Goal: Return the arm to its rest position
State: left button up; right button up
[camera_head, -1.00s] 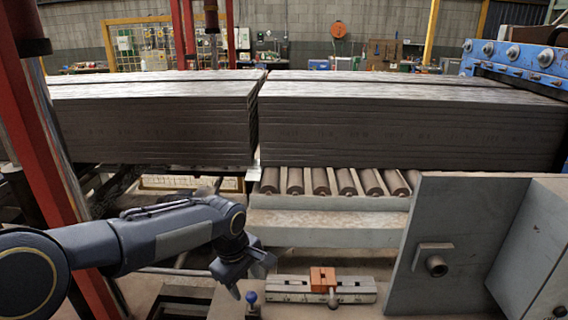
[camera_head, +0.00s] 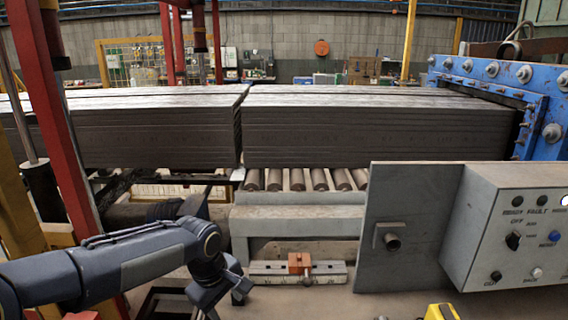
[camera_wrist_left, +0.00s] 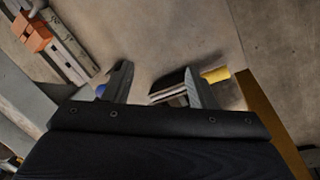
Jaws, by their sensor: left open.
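My left arm (camera_head: 130,258) comes in from the left in the head view and is bent, with its wrist pointing down. My left gripper (camera_head: 222,298) hangs at the lower edge of that view, left of a metal rail with an orange block. In the left wrist view the two fingers of the gripper (camera_wrist_left: 161,88) stand apart. A small dark and light piece (camera_wrist_left: 170,88) shows near the right finger; I cannot tell how far below it lies. My right gripper is in neither view.
The metal rail (camera_head: 330,268) with the orange block (camera_head: 299,263) lies right of the gripper. A grey control box (camera_head: 520,235) and upright plate (camera_head: 410,225) stand at the right. A red post (camera_head: 55,120) stands at the left.

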pick_arm(q)
jog(key=s+a+r+m+t+h, duration=0.1)
jog(key=s+a+r+m, duration=0.1)
jog(key=s+a, duration=0.35)
jog(key=s+a+r+m+t, duration=0.1)
jog(key=s+a+r+m, duration=0.15)
jog(key=s, duration=0.65)
jog(key=s+f+m+t+h, duration=0.1)
jog(key=s+f+m, duration=0.2)
jog(key=s, duration=0.7)
jog(key=shift+s+m+t, duration=0.3)
jog(key=shift+m, duration=0.45)
